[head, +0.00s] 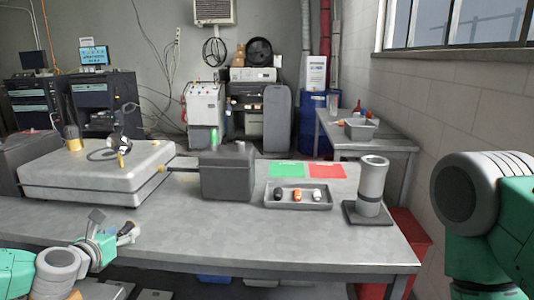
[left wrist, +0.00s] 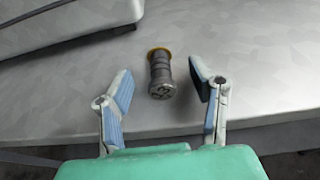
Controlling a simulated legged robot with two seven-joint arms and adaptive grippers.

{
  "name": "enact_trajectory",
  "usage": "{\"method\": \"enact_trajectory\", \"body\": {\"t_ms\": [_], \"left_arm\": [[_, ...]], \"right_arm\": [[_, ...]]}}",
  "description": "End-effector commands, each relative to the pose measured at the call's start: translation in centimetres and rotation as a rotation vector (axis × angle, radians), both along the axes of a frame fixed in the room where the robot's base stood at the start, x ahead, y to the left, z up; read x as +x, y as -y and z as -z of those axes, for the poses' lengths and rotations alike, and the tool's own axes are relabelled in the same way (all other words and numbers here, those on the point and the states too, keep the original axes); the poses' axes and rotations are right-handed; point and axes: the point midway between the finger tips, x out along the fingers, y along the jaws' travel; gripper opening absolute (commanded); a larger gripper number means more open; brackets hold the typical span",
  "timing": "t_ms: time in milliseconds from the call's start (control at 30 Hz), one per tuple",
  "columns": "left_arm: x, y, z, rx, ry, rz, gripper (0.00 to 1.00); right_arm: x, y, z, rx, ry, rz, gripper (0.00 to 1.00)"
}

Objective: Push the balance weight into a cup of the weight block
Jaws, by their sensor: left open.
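The weight (left wrist: 160,74) is a ribbed dark metal cylinder with a brass-coloured ring at its far end, on the grey table. In the left wrist view it lies between and slightly beyond my open left fingers (left wrist: 161,92), apparently untouched. In the head view my left gripper (head: 113,228) is low at the table's near left edge; I cannot make out the weight there. A dark grey block (head: 227,177) with small cylindrical shapes on top stands mid-table and may be the weight block; its cups cannot be made out. My right gripper is out of view.
A large pale slab (head: 90,180) stands at the left, carrying a brass-based item and a cable. A grey tray (head: 298,205) with small items, green (head: 286,169) and red (head: 327,171) mats and a grey cylinder (head: 371,183) are right. The front centre table is clear.

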Motion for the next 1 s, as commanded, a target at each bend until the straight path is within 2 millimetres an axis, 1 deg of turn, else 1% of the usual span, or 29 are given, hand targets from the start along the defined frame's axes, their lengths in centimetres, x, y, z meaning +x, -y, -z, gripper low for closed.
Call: {"method": "enact_trajectory", "body": {"t_ms": [67,100,167,200,233,567,1000], "left_arm": [[0.0,0.0,0.0,0.000,0.000,0.000,0.50],[0.0,0.0,0.0,0.000,0.000,0.000,0.43],[0.0,0.0,0.0,0.000,0.000,0.000,0.21],[0.0,0.0,0.0,0.000,0.000,0.000,0.07],[0.0,0.0,0.0,0.000,0.000,0.000,0.00],[0.0,0.0,-0.2,0.000,0.000,0.000,0.00],[0.0,0.0,-2.3,0.000,0.001,-0.001,0.00]], "right_arm": [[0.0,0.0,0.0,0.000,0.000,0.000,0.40],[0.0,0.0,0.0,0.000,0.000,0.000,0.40],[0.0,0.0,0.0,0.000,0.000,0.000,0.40],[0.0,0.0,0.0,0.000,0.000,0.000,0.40],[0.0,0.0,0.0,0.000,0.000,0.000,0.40],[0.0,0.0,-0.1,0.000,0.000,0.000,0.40],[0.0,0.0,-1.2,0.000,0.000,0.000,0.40]]}}
